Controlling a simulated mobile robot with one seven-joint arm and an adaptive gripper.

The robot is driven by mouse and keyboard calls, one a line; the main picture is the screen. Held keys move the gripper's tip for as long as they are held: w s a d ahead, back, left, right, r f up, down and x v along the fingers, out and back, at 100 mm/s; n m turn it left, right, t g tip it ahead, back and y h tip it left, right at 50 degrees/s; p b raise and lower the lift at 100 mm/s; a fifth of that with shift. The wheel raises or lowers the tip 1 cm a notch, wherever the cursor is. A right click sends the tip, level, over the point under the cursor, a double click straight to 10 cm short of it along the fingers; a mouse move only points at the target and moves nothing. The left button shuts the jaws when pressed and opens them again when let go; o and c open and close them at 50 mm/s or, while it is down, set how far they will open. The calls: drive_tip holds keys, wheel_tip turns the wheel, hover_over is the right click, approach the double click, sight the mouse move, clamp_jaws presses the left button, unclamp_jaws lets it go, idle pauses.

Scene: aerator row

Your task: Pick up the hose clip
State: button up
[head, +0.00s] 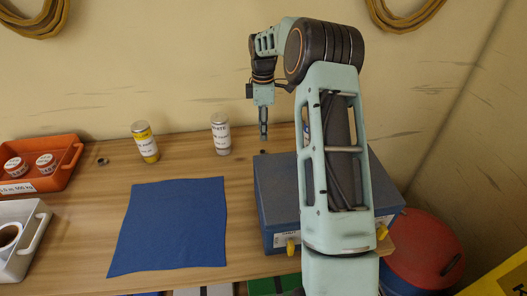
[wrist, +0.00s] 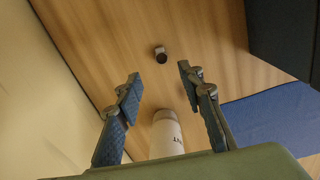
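A small dark metal ring-like piece, which looks like the hose clip (wrist: 161,54), lies on the wooden bench just beyond my fingertips in the wrist view. In the head view it is a tiny dark spot (head: 263,151) beside the blue case, below my gripper (head: 263,136). My gripper also shows in the wrist view (wrist: 157,72); its two fingers are wide apart with nothing between them. It hangs pointing down above the bench, apart from the piece. Another small dark ring-like piece (head: 102,161) lies at the left near the orange bin; its details are too small to tell.
A white-labelled can (head: 221,136) stands close by, also in the wrist view (wrist: 166,138). A yellow can (head: 145,142) stands further left. The blue case (head: 272,190) is at the right, a blue cloth (head: 170,230) in front. An orange bin (head: 62,180) and white bin (head: 38,245) stand left.

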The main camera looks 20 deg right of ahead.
sight(264, 151)
wheel_tip(264, 151, down, 3)
drive_tip(key=shift+f, duration=0.15)
drive_tip(key=f, duration=0.2)
drive_tip(key=f+p, duration=0.1)
drive_tip(key=f, duration=0.1)
drive_tip(key=shift+s+d+f, duration=0.1)
drive_tip(key=shift+s, duration=0.1)
drive_tip(key=shift+f, duration=0.6)
drive_tip(key=c, duration=0.8)
